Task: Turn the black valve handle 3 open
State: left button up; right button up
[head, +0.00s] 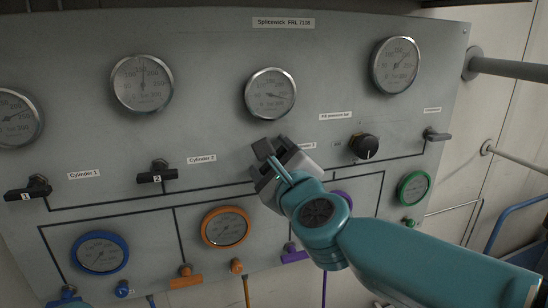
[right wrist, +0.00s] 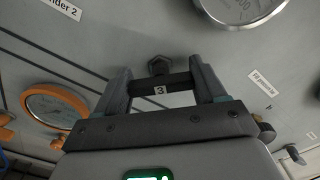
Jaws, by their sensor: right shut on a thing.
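The black valve handle 3 (right wrist: 177,80) lies crosswise between the two fingers of my right gripper (right wrist: 163,84) in the right wrist view. Its white tag shows the number 3, and a dark hex nut shows just behind it. The fingers close on the handle's two ends. In the head view my right gripper (head: 273,162) is at the panel below the middle gauge and hides most or all of handle 3. The label above it is partly covered. My left gripper is not in view.
Handle 1 (head: 28,192) and handle 2 (head: 158,176) stand to the left on the grey panel (head: 215,110). A black knob (head: 364,146) and a grey lever (head: 436,135) are to the right. Round gauges sit above; an orange-rimmed gauge (head: 225,228) is below.

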jog(key=n+p, duration=0.1)
jog(key=n, duration=0.6)
jog(key=shift+r, duration=0.1)
dwell(0.4)
jog(key=o, duration=0.9)
jog(key=shift+c, duration=0.2)
jog(key=shift+o, duration=0.9)
jog(key=shift+w, duration=0.1)
